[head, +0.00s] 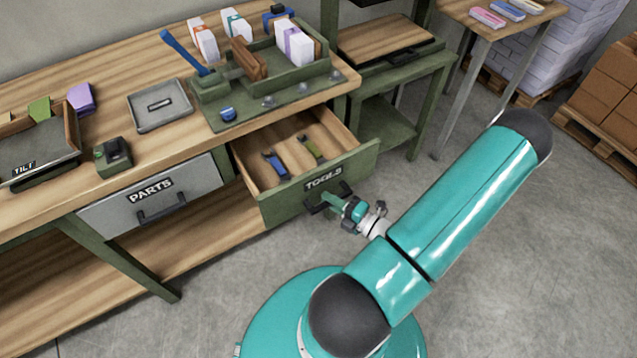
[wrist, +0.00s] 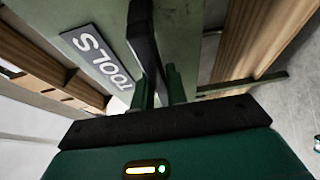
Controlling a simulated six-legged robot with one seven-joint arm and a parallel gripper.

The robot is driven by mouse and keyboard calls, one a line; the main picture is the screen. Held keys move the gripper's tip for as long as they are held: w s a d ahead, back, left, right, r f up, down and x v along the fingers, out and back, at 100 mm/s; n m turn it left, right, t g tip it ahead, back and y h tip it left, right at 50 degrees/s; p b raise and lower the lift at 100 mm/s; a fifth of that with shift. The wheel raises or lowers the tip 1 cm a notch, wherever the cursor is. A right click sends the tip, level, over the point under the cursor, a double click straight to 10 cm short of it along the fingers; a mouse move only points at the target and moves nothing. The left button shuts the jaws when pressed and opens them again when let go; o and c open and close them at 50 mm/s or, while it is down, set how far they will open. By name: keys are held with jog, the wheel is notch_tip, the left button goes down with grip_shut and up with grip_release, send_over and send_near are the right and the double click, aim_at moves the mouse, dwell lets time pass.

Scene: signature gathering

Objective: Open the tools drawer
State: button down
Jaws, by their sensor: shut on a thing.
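The green tools drawer (head: 318,187) stands pulled out from the workbench, with its wooden inside in view. A blue-handled tool (head: 275,163) and a green one (head: 311,147) lie in it. In the wrist view its TOOLS label (wrist: 98,58) shows close by, at a slant. My gripper (head: 333,201) is at the drawer's front, just below the label. It is shut on the dark drawer handle (wrist: 146,40), which runs between the fingers in the wrist view. The handle is partly hidden by the gripper in the head view.
The grey parts drawer (head: 152,200) is shut, left of the tools drawer. The bench top (head: 85,65) holds a grey tray (head: 160,105), a green organiser (head: 265,100) and a tilt tray (head: 40,150). A green shelf stand (head: 388,130) is right of the drawer. Floor in front is clear.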

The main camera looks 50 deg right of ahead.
jog(key=shift+s+a, duration=0.25)
jog(key=shift+s, duration=0.45)
jog(key=shift+s+a, duration=0.25)
jog(key=shift+s, duration=0.5)
jog(key=shift+s+a, duration=0.25)
jog(key=shift+s, duration=0.45)
jog(key=c, duration=1.4)
grip_release()
jog(key=shift+d, duration=0.1)
jog(key=shift+s+d, duration=0.1)
jog(key=shift+s, duration=0.5)
jog(key=s+d, duration=0.1)
jog(key=s, duration=1.1)
jog(key=shift+s, duration=0.3)
jog(key=shift+d, duration=0.1)
